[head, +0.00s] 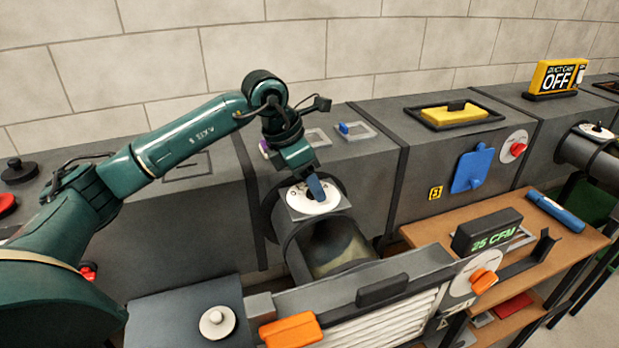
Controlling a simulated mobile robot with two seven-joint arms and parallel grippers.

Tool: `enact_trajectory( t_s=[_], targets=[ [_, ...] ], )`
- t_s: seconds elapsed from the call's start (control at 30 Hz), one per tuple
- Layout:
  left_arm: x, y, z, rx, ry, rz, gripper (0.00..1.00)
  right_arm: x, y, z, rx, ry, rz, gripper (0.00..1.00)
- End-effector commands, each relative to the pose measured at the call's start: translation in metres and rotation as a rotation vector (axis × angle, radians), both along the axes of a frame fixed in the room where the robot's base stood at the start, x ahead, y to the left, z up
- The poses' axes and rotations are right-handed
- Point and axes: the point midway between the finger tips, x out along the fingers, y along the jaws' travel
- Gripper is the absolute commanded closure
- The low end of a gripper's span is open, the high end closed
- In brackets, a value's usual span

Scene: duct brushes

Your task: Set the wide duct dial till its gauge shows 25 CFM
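A white round dial plate (328,203) sits on top of the wide, open-ended round duct (297,247) in the middle. My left gripper (312,180) reaches down onto this dial from above. A blue piece stands upright at the dial, right at the gripper's tip; I cannot tell whether it is the dial's knob or a fingertip. The gripper hides part of the dial, and whether its fingers are closed does not show. A black gauge (488,233) on the wooden bench reads 25 CFM in green. My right gripper is not in view.
An orange-knobbed dial (484,281) is at the front grille box, and a red-knobbed dial (516,147) is on the duct wall. A blue cylinder (556,211) lies on the wooden bench (572,243). A yellow sign (555,77) reads OFF at the back right.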

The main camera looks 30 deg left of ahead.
Motion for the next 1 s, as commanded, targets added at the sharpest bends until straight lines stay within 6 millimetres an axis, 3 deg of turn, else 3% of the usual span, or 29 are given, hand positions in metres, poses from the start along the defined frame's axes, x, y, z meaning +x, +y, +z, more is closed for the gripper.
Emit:
enact_trajectory(
  t_s=[0.37,0.8,1.0],
  targets=[
    [-0.002,0.002,0.008,0.0,-0.002,-0.001,0.4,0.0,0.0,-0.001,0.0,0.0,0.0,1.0],
    [-0.028,0.025,0.092,0.0,-0.004,0.001,0.4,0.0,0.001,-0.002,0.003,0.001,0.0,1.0],
    [-0.036,0.032,0.115,0.0,0.0,0.001,0.4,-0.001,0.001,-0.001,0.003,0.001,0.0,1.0]
  ],
)
